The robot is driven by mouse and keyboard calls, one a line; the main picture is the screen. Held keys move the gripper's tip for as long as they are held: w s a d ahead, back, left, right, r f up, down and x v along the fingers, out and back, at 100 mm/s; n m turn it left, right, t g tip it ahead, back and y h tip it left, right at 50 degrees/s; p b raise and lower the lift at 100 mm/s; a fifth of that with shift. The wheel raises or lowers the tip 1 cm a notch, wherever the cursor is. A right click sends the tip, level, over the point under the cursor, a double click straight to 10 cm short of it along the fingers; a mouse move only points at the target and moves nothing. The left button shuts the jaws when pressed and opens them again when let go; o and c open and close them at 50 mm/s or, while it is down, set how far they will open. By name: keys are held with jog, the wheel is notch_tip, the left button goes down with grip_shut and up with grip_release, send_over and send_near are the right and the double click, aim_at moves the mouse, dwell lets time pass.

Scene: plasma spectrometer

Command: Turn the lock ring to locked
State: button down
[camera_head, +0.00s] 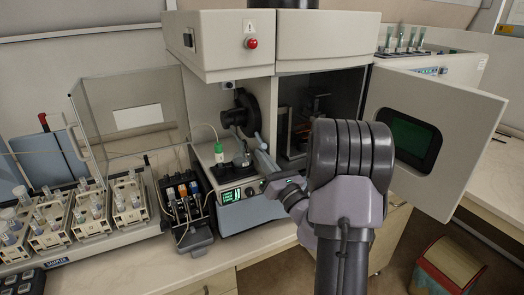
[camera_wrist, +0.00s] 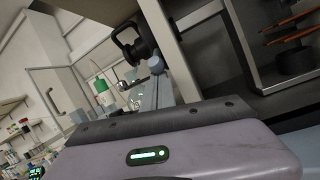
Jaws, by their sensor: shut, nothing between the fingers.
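The black lock ring (camera_head: 241,111) sits on the instrument's inner side wall, left of the open chamber. It also shows in the wrist view (camera_wrist: 133,43), near the top. My gripper (camera_head: 259,141) is shut and empty, just in front of and below the ring. In the wrist view its fingertips (camera_wrist: 156,65) are close to the ring's lower right. I cannot tell whether they touch it. The ring's locked or unlocked mark is not readable.
A bottle with a green cap (camera_head: 219,154) stands left of my gripper. The instrument door (camera_head: 455,105) is swung open at the right. A peristaltic pump (camera_head: 184,205) and sampler racks (camera_head: 90,217) stand at the left.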

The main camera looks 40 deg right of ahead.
jog(key=r+g+p, duration=0.1)
jog(key=r+p, duration=0.1)
jog(key=p, duration=0.4)
jog(key=s+r+g+p, duration=0.1)
jog(key=r+g+p, duration=0.1)
jog(key=p, duration=0.5)
jog(key=s+r+g+p, duration=0.1)
jog(key=r+g+p, duration=0.1)
jog(key=r+p, duration=0.2)
jog(key=shift+s+a+m+y+p, duration=0.2)
jog(key=shift+a+m+y+p, duration=0.1)
jog(key=shift+p, duration=1.2)
jog(key=r+g+p, duration=0.1)
jog(key=p, duration=0.4)
jog(key=shift+r, duration=0.15)
jog(key=r+g+p, duration=0.1)
jog(key=g+p, duration=0.1)
jog(key=p, duration=0.1)
jog(key=shift+y+p, duration=0.3)
jog(key=shift+p, duration=0.05)
jog(key=shift+w+r+p, duration=0.1)
jog(key=shift+r+p, duration=0.35)
jog(key=shift+p, duration=0.25)
jog(key=shift+d+r, duration=0.15)
jog(key=shift+r, duration=0.15)
